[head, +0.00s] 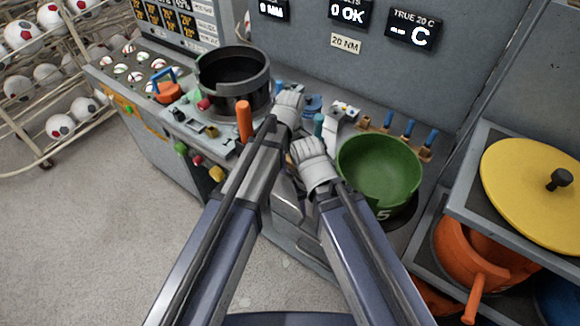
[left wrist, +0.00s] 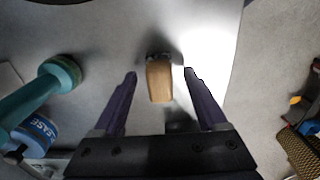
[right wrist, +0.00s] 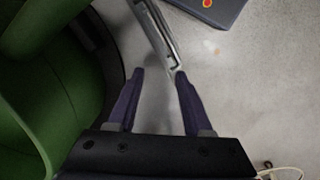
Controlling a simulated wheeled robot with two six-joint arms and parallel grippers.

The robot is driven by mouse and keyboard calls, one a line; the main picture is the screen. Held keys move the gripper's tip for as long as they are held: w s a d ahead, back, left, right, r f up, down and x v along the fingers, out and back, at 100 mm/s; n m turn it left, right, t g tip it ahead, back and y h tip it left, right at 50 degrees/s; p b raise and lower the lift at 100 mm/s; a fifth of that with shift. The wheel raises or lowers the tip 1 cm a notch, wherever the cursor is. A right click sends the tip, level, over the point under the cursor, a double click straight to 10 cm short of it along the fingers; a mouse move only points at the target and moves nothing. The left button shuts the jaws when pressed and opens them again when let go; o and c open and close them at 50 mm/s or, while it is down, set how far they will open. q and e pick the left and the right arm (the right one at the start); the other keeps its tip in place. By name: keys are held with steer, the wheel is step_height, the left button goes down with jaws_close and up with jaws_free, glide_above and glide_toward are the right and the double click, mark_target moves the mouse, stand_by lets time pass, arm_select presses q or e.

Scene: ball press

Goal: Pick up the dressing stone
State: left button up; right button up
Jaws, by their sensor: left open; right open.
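A tan, wood-coloured block (left wrist: 160,80) with a dark far end stands on the grey bench between the fingers of my left gripper (left wrist: 160,73). I cannot tell for certain whether it is the dressing stone. My left gripper is open, with a gap on both sides of the block. My right gripper (right wrist: 159,73) is open beside the green bowl (right wrist: 40,110). A narrow metal part (right wrist: 155,30) lies just beyond its fingertips; I cannot tell whether they touch. In the head view my wrists hide both fingertips and the tan block.
A teal-ended tool (left wrist: 62,72) and a blue tin (left wrist: 35,132) are left of my left gripper. The head view shows a dark pot (head: 233,75), an orange handle (head: 244,120), the green bowl (head: 380,170) and a yellow disc (head: 535,175) on the right shelf.

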mark_target(290, 159)
arm_select(q)
jaws_close()
stand_by(0.4)
steer(key=shift+r, duration=0.1)
step_height(290, 159, up, 10)
steer(key=p, duration=1)
arm_select(e)
step_height(290, 159, up, 10)
